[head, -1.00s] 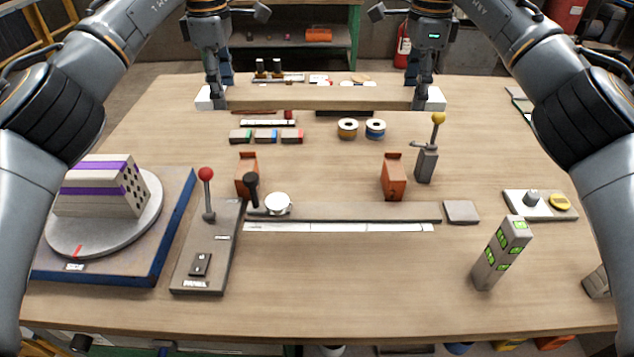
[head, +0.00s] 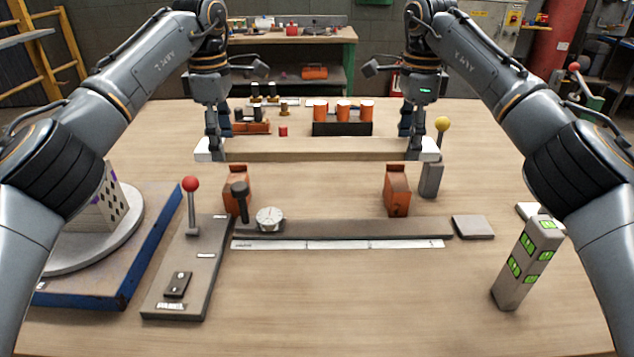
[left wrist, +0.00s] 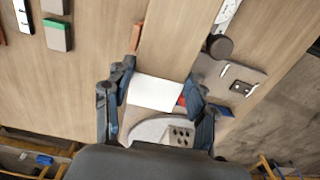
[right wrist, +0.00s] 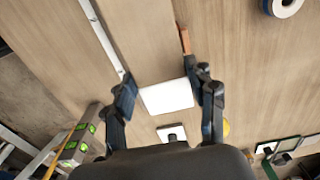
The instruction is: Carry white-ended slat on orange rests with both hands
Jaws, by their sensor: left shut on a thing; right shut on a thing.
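The white-ended slat (head: 315,149) is a long wooden bar held level above the table, behind and above the two orange rests. My left gripper (head: 213,150) is shut on the slat near its left white end, which also shows between the fingers in the left wrist view (left wrist: 155,93). My right gripper (head: 415,150) is shut on it near its right white end, also seen in the right wrist view (right wrist: 166,97). The left orange rest (head: 237,190) stands partly behind a black-knobbed lever. The right orange rest (head: 397,190) stands clear. Both rests are empty.
A red-knobbed lever box (head: 190,262), a grey bar with a round dial (head: 269,218) and a green-lit block (head: 527,262) stand in front. A yellow-knobbed post (head: 432,178) is beside the right rest. Orange cups (head: 343,110) stand behind the slat.

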